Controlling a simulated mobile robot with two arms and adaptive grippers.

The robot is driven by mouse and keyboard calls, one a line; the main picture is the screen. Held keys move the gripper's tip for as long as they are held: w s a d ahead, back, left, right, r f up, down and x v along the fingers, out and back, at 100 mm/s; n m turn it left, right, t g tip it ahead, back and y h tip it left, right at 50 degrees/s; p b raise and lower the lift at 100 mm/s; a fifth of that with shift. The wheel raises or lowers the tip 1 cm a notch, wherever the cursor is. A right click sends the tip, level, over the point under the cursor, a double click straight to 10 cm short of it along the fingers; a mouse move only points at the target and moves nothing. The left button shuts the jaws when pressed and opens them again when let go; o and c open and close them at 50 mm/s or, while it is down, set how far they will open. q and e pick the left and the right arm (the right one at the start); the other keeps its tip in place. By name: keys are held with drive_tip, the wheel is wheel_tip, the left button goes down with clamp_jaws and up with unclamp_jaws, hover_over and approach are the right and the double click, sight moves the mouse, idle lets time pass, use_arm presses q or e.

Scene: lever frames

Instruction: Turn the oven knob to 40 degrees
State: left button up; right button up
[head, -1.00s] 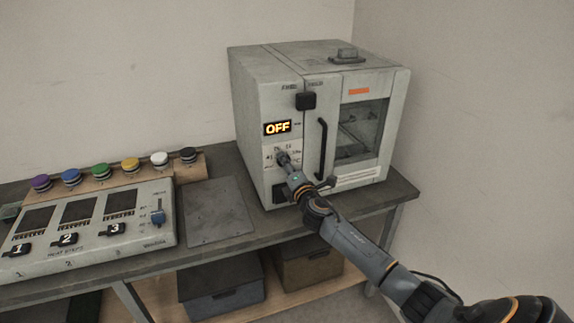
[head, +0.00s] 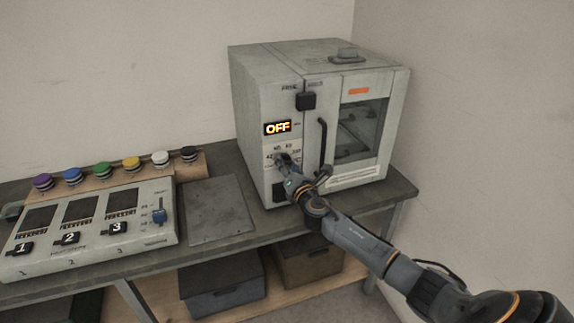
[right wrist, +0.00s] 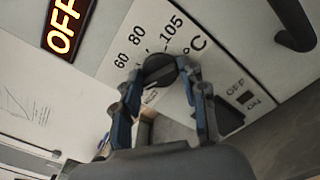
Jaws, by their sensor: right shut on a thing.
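The oven (head: 262,95) stands on the bench, and its display (head: 277,128) reads OFF. The oven knob (right wrist: 160,69) is a dark round dial with a printed scale around it; 60, 80, 105 and °C are readable in the right wrist view. My right gripper (head: 284,160) is at the knob on the oven's front panel. In the right wrist view its two fingers (right wrist: 162,85) are shut on the knob, one on each side. The lower part of the scale is hidden by the gripper. My left gripper is not in view.
A black door handle (head: 322,148) is right of the knob, and an OFF/ON switch (right wrist: 245,97) sits near it. A black block (head: 306,101) is above. A control box (head: 90,228) and several coloured knobs stand left on the bench; a flat grey plate (head: 215,210) lies between.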

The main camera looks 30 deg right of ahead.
drive_tip(key=shift+f, duration=0.1)
drive_tip(key=o, duration=1.1)
drive_tip(key=shift+o, duration=0.2)
drive_tip(key=v, duration=1.2)
